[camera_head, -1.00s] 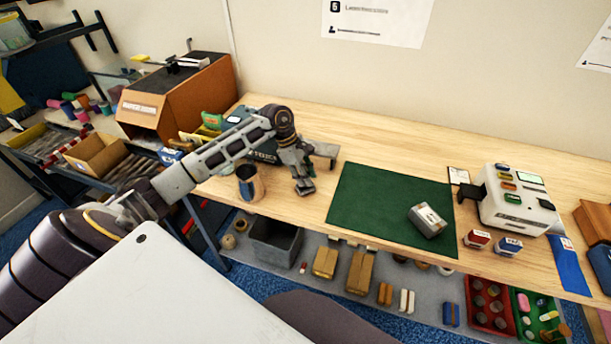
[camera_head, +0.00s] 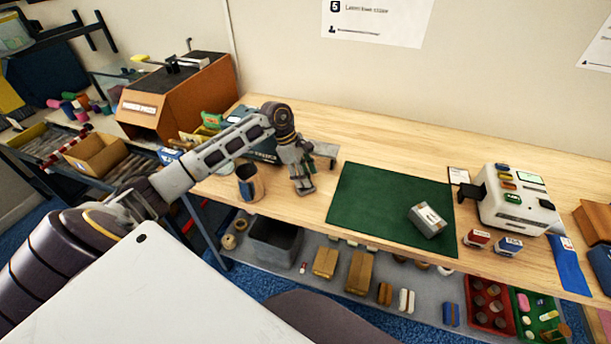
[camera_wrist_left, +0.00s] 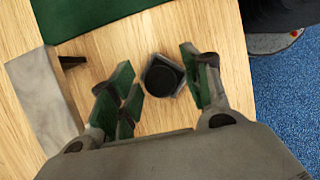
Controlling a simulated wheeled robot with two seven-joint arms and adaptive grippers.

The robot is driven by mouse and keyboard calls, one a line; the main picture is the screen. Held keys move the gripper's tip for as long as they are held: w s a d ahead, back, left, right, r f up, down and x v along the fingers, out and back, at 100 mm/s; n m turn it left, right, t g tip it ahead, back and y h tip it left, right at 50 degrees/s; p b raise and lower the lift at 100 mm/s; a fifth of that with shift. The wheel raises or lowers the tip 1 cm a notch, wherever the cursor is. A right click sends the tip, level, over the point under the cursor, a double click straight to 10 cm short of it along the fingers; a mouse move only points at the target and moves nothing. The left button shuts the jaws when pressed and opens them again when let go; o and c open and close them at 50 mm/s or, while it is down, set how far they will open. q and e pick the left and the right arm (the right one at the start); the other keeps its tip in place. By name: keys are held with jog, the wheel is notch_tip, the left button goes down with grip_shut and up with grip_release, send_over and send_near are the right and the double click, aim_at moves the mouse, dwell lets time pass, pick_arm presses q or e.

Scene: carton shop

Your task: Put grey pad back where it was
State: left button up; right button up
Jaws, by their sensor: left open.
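My left gripper (camera_head: 303,188) points down over the bench, just left of the green mat. In the left wrist view its two green-lined fingers (camera_wrist_left: 160,92) are apart. My right gripper is not in view.
The green mat (camera_head: 375,200) carries a grey labelled carton (camera_head: 428,220). A cup-like container (camera_head: 250,183) stands left of the gripper. A grey bar (camera_wrist_left: 45,100) lies close by in the wrist view. A white machine (camera_head: 515,203) stands at right. The bench behind the mat is clear.

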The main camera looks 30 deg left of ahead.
pick_arm(q)
jog(key=b+v, duration=0.1)
jog(key=v, duration=1)
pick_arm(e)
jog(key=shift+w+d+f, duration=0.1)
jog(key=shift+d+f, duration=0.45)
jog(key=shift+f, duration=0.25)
pick_arm(q)
jog(key=shift+a+r, duration=0.15)
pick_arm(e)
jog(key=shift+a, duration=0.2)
